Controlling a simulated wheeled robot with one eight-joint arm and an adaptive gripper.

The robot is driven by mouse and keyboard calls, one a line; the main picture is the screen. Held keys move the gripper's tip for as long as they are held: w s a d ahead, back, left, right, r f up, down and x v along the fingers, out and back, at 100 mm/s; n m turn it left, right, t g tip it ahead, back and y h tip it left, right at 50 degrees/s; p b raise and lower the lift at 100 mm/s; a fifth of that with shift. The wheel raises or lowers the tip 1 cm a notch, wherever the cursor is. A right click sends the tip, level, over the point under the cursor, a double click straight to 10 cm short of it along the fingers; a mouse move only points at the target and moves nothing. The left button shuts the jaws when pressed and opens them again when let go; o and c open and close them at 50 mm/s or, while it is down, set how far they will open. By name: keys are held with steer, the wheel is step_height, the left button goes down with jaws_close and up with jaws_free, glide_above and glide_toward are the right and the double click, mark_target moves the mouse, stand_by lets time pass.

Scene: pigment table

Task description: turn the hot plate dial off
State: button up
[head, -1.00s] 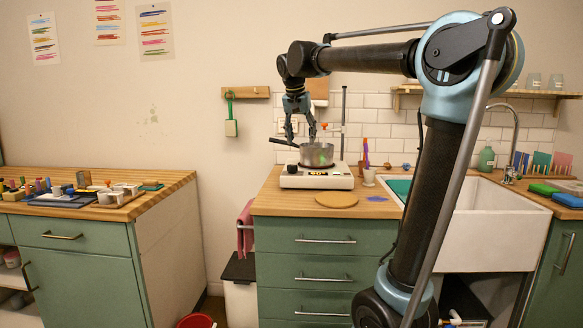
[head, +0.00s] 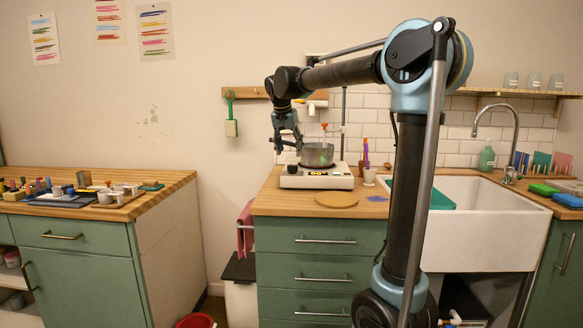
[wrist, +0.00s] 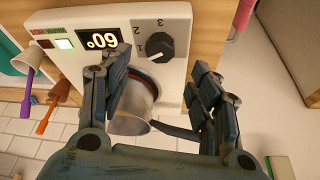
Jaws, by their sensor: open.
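The hot plate (head: 318,180) is a white box on the wooden counter. The wrist view shows its black dial (wrist: 160,47), with the numbers 1, 2 and 3 around it. A pale mark on the dial seems to point toward the 1. A display (wrist: 101,40) reads 60°, with a lit green light beside it. A metal pot (head: 317,155) stands on the plate, its dark handle (wrist: 176,131) between my fingers in the wrist view. My gripper (head: 288,148) is open above the left end of the plate. In the wrist view its fingers straddle the dial's area without visibly touching it.
A round wooden board (head: 337,200) lies in front of the plate.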

mark_target(292, 169)
steer(key=x, duration=0.8)
steer(key=shift+c, duration=0.3)
steer(key=shift+a, duration=0.1)
steer(key=c, duration=1)
